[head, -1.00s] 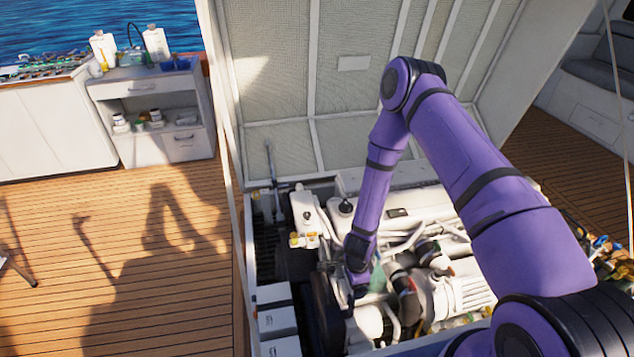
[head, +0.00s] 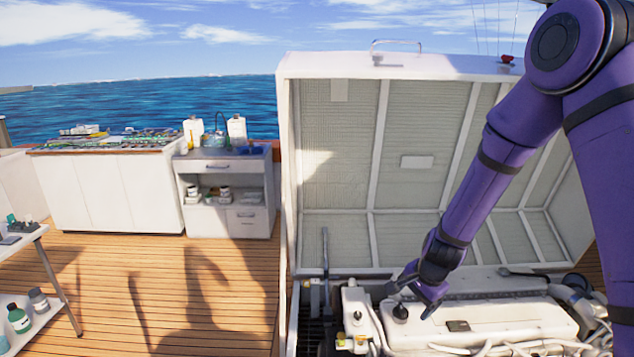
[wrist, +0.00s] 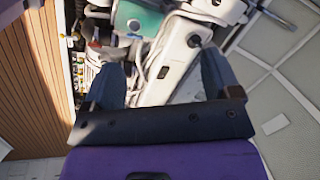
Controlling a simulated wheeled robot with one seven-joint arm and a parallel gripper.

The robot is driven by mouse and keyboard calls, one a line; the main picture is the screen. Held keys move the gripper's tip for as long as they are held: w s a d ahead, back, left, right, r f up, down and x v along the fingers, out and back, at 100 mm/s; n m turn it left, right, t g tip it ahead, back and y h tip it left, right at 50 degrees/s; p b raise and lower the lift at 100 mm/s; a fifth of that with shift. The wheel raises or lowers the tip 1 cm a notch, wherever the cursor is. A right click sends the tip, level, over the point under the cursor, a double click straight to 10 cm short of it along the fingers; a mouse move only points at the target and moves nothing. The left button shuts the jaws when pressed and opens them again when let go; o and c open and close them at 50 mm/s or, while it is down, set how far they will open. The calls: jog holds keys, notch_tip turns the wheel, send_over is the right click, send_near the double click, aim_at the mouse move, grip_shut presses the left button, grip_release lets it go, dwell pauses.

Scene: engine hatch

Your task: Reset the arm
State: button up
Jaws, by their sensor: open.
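My purple arm reaches in from the right in the head view. My gripper (head: 418,298) hangs above the white engine (head: 490,325) in the open hatch, close to a black cap (head: 400,312) on its top. In the wrist view my gripper (wrist: 165,75) shows two dark fingers spread apart, with nothing between them but the engine below. I cannot tell the exact gap between the fingertips and the engine.
The raised hatch lid (head: 415,162) stands behind my gripper. A white cabinet (head: 230,165) with bottles on top stands on the deck to the left, beside a long counter (head: 100,190). A small shelf table (head: 25,290) with bottles is at the far left. The deck between is clear.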

jog(key=s+d+r+n+t, duration=0.1)
jog(key=s+r+n, duration=0.3)
jog(key=r, duration=0.8)
jog(key=s+d+r+n, duration=0.15)
jog(key=s+r, duration=0.45)
jog(key=r, duration=0.6)
jog(key=s+d+r+n, duration=0.1)
jog(key=s+r+n, duration=0.1)
jog(key=s, duration=0.4)
jog(key=s+d+r+n+t+h, duration=0.1)
jog(key=s+r+n, duration=0.1)
jog(key=s+r, duration=0.3)
jog(key=s+d+r+n, duration=0.2)
jog(key=s+r, duration=0.1)
jog(key=s, duration=0.5)
jog(key=shift+s+r+t+h, duration=0.25)
jog(key=shift+r+t+h, duration=0.1)
jog(key=shift+t+h, duration=0.05)
jog(key=shift+d, duration=0.15)
